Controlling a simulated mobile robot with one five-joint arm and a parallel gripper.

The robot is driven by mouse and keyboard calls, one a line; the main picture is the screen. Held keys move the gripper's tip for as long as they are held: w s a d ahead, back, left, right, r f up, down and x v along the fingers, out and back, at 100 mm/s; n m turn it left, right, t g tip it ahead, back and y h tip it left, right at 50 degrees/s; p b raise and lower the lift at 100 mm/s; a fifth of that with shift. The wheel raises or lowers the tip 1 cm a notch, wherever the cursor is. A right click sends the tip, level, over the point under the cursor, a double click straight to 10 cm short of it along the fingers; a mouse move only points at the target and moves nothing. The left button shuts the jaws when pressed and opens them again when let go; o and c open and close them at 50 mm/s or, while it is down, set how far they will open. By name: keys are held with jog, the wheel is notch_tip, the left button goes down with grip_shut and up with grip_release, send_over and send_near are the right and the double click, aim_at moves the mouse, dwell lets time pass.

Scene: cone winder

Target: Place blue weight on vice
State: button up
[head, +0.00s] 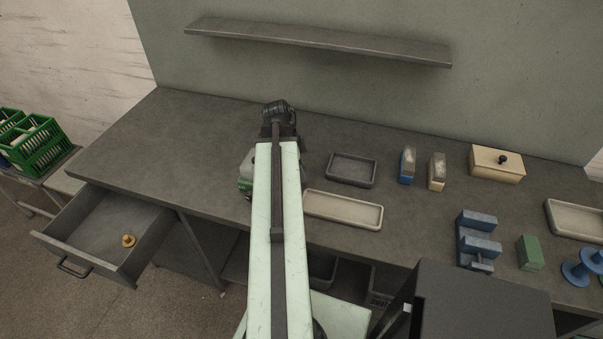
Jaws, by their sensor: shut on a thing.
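A blue vice-like fixture (478,243) with stepped blocks stands on the bench at the right, near its front edge. A small upright block with a blue lower part and a greyish top (407,166) stands farther back, right of the dark tray; I cannot tell if it is the blue weight. My pale green arm reaches over the bench in the middle and ends at a dark joint. My gripper's fingers are hidden, so I cannot see them or anything in them.
A dark tray (352,169), a pale tray (343,209), a tan-based block (437,172), a cream box (497,163), a green block (529,253) and blue spool (580,269) occupy the bench. A drawer (100,232) stands open at left. The bench's left part is clear.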

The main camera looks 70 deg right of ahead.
jog(key=shift+r, duration=0.1)
jog(key=shift+f, duration=0.2)
jog(key=o, duration=1.4)
jog(key=shift+r, duration=0.15)
